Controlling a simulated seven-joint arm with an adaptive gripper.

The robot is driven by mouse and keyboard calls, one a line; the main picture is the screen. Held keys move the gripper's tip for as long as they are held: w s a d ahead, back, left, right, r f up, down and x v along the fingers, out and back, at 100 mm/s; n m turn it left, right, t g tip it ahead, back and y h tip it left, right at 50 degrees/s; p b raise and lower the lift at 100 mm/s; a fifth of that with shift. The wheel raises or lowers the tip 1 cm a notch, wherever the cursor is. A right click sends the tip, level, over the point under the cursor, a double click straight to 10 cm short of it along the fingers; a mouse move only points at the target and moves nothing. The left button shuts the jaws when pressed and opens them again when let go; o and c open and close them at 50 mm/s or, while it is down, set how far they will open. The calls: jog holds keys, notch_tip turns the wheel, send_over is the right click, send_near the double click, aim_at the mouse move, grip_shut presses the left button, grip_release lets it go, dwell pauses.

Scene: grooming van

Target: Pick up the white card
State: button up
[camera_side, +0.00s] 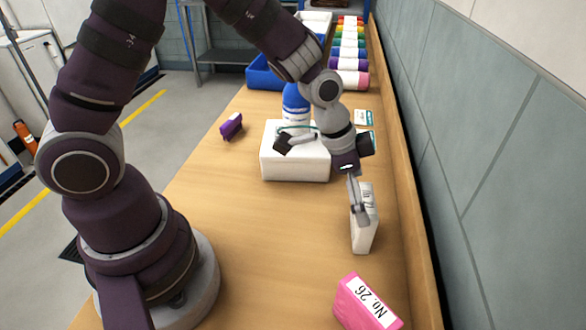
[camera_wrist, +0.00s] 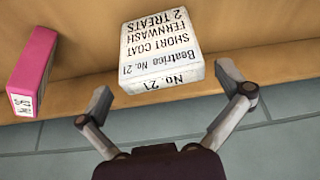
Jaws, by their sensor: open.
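The white card (camera_side: 362,236) is a thick block standing upright on the wooden bench, near the right-hand ledge. In the wrist view the white card (camera_wrist: 160,45) shows black print reading "Beatrice No. 21", "SHORT COAT", "FERNWASH" and "2 TREATS". My gripper (camera_side: 356,200) is open at the card's upper part in the side view. In the wrist view my gripper (camera_wrist: 167,90) has one finger on each side of the card's near end, with a gap visible at each side. Part of the card is hidden by the fingers in the side view.
A pink block (camera_side: 362,304) marked "No. 26" stands in front of the white card. Behind are a white box (camera_side: 294,168), a blue bottle (camera_side: 295,100) and a purple brush (camera_side: 231,126). A raised ledge and wall (camera_side: 480,190) run along the right. The bench's front middle is clear.

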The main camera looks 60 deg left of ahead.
jog(key=x, duration=0.3)
jog(key=shift+f, duration=0.1)
jog(key=c, duration=0.9)
